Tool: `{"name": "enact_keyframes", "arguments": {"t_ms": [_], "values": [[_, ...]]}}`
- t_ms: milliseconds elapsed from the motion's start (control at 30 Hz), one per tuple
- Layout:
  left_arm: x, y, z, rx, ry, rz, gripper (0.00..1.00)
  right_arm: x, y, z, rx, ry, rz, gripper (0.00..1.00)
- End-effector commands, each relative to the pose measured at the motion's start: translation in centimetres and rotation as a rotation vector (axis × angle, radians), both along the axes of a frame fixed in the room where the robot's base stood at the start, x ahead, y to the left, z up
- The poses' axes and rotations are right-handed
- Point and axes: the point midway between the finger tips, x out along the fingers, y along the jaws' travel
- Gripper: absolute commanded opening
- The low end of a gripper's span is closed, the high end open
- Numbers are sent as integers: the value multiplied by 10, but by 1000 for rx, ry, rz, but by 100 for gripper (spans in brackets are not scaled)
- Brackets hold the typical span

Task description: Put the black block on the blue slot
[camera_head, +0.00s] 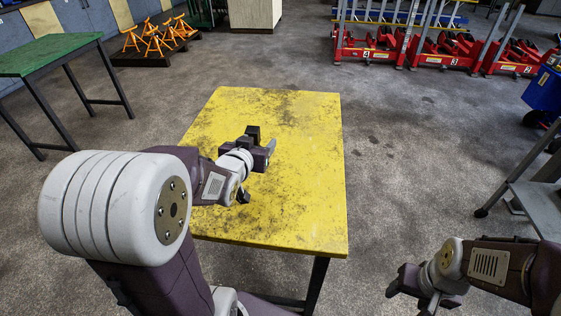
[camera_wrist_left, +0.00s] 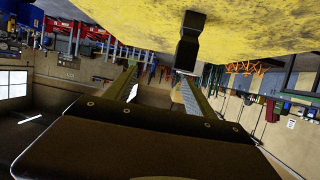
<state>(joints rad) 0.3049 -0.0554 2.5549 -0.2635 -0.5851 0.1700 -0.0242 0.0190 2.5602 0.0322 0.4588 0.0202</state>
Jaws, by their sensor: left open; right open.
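A black block (camera_head: 253,132) appears to stand on the yellow table, just beyond my left gripper in the head view. The left wrist view shows a dark block (camera_wrist_left: 188,42) against the yellow surface, close to the tip of the right-hand finger. My left gripper (camera_head: 264,153) is low over the table; its two fingers (camera_wrist_left: 156,82) are apart with nothing visible between them. I cannot tell whether a finger touches the block. My right gripper (camera_head: 411,291) is open and empty over the floor, right of the table. I cannot make out a blue slot.
The yellow table (camera_head: 310,180) is otherwise bare, with free room on its right and front. A green table (camera_head: 45,54) stands at the left. Red jacks (camera_head: 445,50) line the back right, and orange stands (camera_head: 155,38) the back left. A grey trolley (camera_head: 540,205) is at the right.

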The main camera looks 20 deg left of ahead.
Motion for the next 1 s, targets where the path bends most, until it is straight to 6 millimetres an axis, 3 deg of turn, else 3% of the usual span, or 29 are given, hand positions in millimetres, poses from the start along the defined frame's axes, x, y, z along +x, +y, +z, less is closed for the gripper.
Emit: {"name": "enact_keyframes", "arguments": {"t_ms": [33,133,367,567,633,867,1000], "values": [[-3,11,-13,3,-3,26,64,0,0,-15,0,0,0,60],[-7,26,-19,4,-7,64,64,0,0,-23,0,0,0,60],[-9,35,-19,4,-6,85,64,0,0,-22,0,0,1,60],[8,38,-23,2,0,83,64,0,0,1,0,-1,0,60],[18,41,-32,3,-5,83,64,0,0,-8,0,-1,0,60],[30,43,-35,4,-7,83,64,0,0,-10,0,0,0,60],[53,48,-46,4,-4,83,64,0,0,-15,0,0,0,60]]}}
